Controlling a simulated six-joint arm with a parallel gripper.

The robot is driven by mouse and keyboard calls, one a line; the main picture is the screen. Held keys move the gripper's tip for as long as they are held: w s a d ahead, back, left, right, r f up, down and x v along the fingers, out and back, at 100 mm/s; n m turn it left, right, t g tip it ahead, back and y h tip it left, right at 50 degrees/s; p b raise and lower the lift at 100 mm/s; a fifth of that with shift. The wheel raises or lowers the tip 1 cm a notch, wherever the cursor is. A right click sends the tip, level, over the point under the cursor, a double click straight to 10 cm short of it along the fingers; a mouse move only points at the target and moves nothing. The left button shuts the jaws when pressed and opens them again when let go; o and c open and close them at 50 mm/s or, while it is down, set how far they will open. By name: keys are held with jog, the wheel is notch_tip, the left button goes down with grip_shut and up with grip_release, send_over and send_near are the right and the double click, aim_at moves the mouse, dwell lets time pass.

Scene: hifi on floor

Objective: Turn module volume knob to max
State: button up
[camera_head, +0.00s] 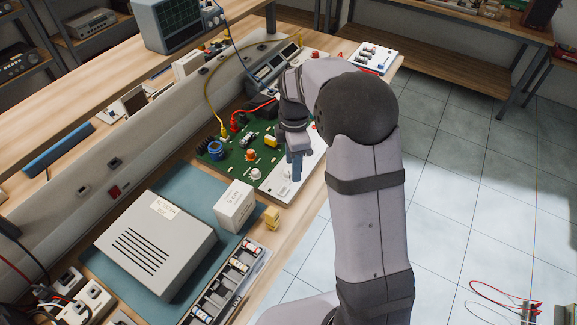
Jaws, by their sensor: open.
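The module is a green circuit board (207,170) with a white panel (277,187) along its front edge, lying on the bench. Several small parts stand on it, among them a blue ring-shaped part (216,150), an orange knob-like part (250,155) and a white knob-like part (256,173). I cannot read any label, so I cannot tell which is the volume knob. My gripper (297,173) points down over the white panel, with its bluish fingers open. I cannot tell whether the fingers touch anything. My arm hides the right part of the board.
A compartment tray (222,287) lies at the front edge. Red and yellow leads (207,90) run to the board.

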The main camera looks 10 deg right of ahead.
aim_at(288, 170)
jog(key=w+n, duration=0.1)
jog(key=w+f+n, duration=0.1)
jog(key=w+n, duration=0.3)
jog(key=shift+w+d+f, duration=0.1)
jog(key=shift+f, duration=0.25)
jog(key=shift+w+f+n, duration=0.25)
jog(key=shift+w+n, duration=0.4)
jog(key=shift+n, duration=0.25)
jog(key=shift+f+p, duration=1.4)
jog(key=shift+f, duration=2.25)
jog(key=c, duration=1)
